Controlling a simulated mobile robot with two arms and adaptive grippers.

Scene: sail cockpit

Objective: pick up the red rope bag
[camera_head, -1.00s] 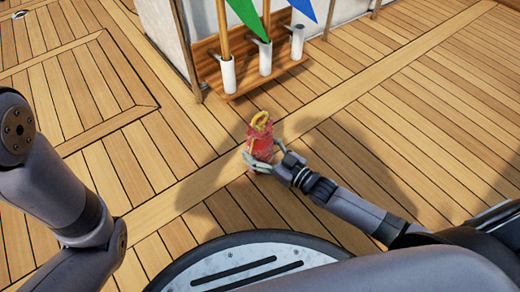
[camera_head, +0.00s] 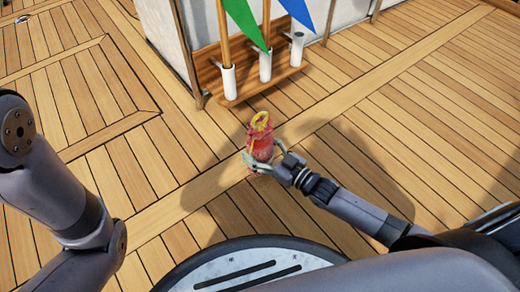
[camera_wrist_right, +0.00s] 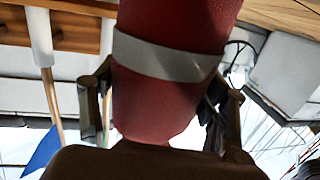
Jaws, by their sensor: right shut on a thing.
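The red rope bag (camera_head: 260,146) is a small red cylinder with yellow rope at its top, in the middle of the head view. My right gripper (camera_head: 262,160) is shut around its lower part, with a finger on each side. In the right wrist view the red bag (camera_wrist_right: 165,105) with a pale band fills the space between the fingers of the right gripper (camera_wrist_right: 160,105). Whether the bag's base touches the deck is hard to tell. My left arm shows at the left of the head view, but its gripper is out of frame.
A wooden rack (camera_head: 250,82) with white tube holders stands on the white wall just behind the bag. It holds poles with a green flag (camera_head: 243,22) and a blue flag (camera_head: 297,10). The planked deck (camera_head: 410,120) to the right is clear.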

